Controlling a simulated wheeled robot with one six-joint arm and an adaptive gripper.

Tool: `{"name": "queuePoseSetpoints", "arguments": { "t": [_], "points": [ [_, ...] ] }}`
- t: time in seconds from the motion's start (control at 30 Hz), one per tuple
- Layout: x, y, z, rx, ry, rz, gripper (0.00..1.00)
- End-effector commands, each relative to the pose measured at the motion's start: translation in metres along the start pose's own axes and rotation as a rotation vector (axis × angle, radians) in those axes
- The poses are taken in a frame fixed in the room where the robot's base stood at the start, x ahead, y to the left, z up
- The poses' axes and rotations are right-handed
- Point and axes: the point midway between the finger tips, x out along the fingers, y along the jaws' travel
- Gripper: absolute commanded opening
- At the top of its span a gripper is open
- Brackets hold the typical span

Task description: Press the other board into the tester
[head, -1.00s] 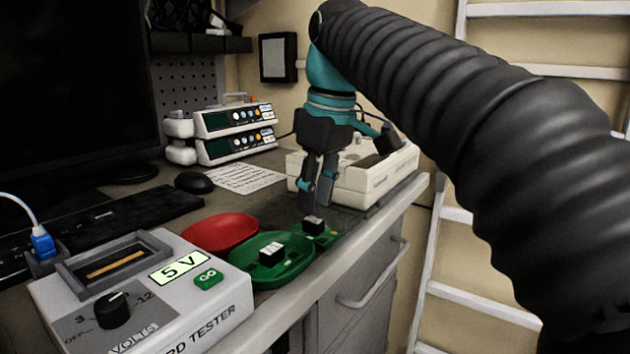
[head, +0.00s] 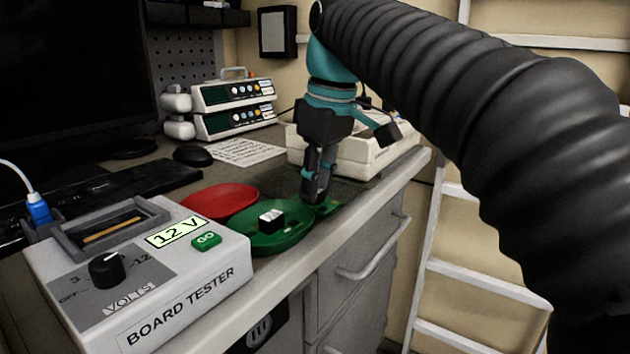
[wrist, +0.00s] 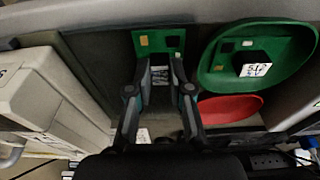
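A green board (wrist: 172,40) with pale pads lies on the dark mat beside the green dish; it also shows in the head view (head: 328,207). My gripper (head: 315,194) is down over this board. In the wrist view its fingers (wrist: 160,78) stand close on both sides of the board's block with a pale label and appear closed on it. The board tester (head: 150,270) stands at the front left, with an empty-looking slot frame (head: 108,232) on top. Its display (head: 177,232) reads 12 V. Its black knob (head: 106,270) sits below the slot, and a green GO button (head: 206,240) is beside the display.
The green dish (head: 290,240) holds another board's black block with a white label (head: 271,219). A red dish (head: 225,198) lies behind it. A pale device (head: 350,150) stands behind my gripper, stacked pumps (head: 235,108) farther back. A keyboard (head: 110,200) and monitor are left.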

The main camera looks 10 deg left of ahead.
Motion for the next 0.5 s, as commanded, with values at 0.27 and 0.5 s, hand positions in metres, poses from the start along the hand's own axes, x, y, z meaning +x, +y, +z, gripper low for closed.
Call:
{"name": "queuePoseSetpoints", "arguments": {
  "t": [0.27, 0.5],
  "points": [
    [-0.011, 0.000, -0.002, 0.000, 0.000, 0.000, 0.00],
    [-0.024, 0.000, -0.004, 0.000, 0.000, 0.000, 0.00]
  ]
}}
